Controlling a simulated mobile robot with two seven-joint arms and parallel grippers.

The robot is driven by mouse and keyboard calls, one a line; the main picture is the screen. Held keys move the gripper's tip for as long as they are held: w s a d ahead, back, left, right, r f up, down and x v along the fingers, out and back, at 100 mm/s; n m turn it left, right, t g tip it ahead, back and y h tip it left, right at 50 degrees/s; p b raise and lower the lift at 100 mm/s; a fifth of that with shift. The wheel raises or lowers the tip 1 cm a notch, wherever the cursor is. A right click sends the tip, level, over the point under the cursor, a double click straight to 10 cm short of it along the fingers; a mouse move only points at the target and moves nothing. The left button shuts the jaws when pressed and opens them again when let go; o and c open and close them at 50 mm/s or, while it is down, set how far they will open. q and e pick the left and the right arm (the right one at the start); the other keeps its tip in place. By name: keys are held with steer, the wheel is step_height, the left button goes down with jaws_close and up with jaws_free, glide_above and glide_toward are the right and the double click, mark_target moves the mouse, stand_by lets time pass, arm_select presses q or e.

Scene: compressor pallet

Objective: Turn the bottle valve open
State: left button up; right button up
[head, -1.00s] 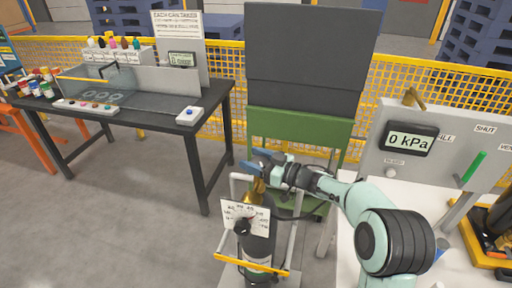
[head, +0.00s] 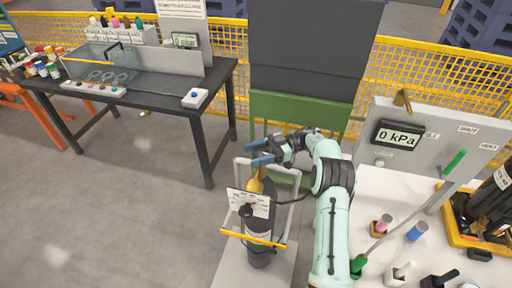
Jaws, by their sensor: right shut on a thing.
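A dark gas bottle (head: 261,222) stands upright in a small wheeled frame (head: 240,171) with a yellow bar across its front. The brass bottle valve (head: 257,182) is at its top, partly hidden by my gripper. A white gauge card (head: 236,203) with a dark knob sits in front of the bottle. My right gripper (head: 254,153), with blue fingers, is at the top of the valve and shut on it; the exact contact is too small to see. My left gripper is not in view.
A grey panel (head: 440,135) at the right has a 0 kPa display (head: 398,135) and a green lever (head: 454,163). A white table (head: 375,213) below it holds small coloured parts. A dark workbench (head: 140,102) stands at the left. The floor between is clear.

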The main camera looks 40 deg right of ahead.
mark_target(256, 154)
steer(key=shift+r+n+g+y+p, duration=0.1)
steer(key=shift+n+g+y+p, duration=0.2)
steer(key=shift+n+g, duration=0.85)
steer(key=shift+s+g, duration=0.1)
steer(key=shift+g, duration=0.15)
steer(key=o, duration=1)
steer(key=shift+m, duration=0.25)
steer(key=shift+c, duration=0.2)
step_height(256, 154, up, 20)
